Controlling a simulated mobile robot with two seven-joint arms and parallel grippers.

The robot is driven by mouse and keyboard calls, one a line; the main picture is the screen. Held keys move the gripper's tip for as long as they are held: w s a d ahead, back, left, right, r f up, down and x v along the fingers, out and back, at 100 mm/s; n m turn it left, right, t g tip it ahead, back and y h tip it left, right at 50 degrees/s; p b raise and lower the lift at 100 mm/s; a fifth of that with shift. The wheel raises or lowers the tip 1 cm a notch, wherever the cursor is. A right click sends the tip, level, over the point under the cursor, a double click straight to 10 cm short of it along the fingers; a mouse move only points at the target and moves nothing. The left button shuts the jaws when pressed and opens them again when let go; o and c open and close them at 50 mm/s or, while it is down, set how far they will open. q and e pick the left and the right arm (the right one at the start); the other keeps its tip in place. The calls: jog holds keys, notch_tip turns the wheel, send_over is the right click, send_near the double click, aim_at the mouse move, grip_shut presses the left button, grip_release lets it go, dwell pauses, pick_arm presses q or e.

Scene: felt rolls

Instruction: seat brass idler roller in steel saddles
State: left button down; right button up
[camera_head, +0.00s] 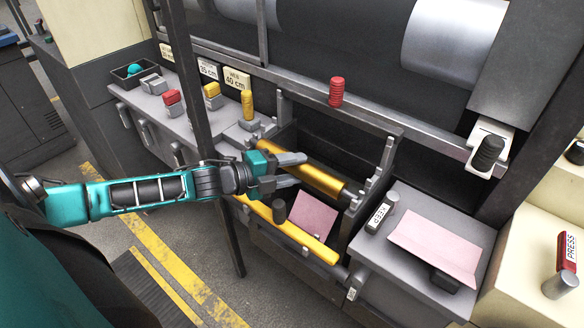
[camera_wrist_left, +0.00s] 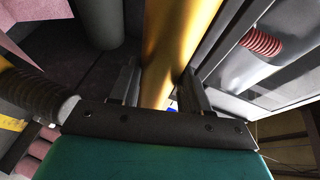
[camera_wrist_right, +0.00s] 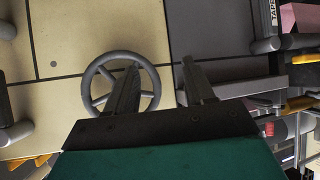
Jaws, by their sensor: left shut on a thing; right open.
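The brass roller (camera_head: 318,177) is a long golden cylinder lying across the opening of the machine's front bay. My left gripper (camera_head: 290,170) is shut on it near its left part, and the roller also shows between the fingers in the left wrist view (camera_wrist_left: 168,50). Stepped grey steel brackets, seemingly the saddles (camera_head: 372,185), stand at the right side of the bay beside the roller's right end. I cannot tell whether that end rests in them. The left end is partly hidden by my gripper. My right gripper (camera_wrist_right: 160,85) is open and empty, seen only in the right wrist view.
A yellow bar (camera_head: 290,232) runs along the bay's front, with a pink sheet (camera_head: 314,215) behind it. A red ribbed knob (camera_head: 336,92) stands above the bay. The right shelf holds a pink sheet (camera_head: 437,245). A handwheel (camera_wrist_right: 97,72) is behind my right gripper's finger.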

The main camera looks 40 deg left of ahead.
pick_arm(q)
jog(key=shift+w+r, duration=0.1)
jog(key=shift+r, duration=0.1)
jog(key=c, duration=0.7)
grip_release()
jog(key=shift+o, duration=1.2)
jog(key=shift+f, duration=0.3)
jog(key=shift+s, duration=0.2)
jog(key=p+v, duration=0.2)
jog(key=v, duration=1.1)
jog(key=shift+p, duration=0.4)
jog(key=shift+w, duration=0.1)
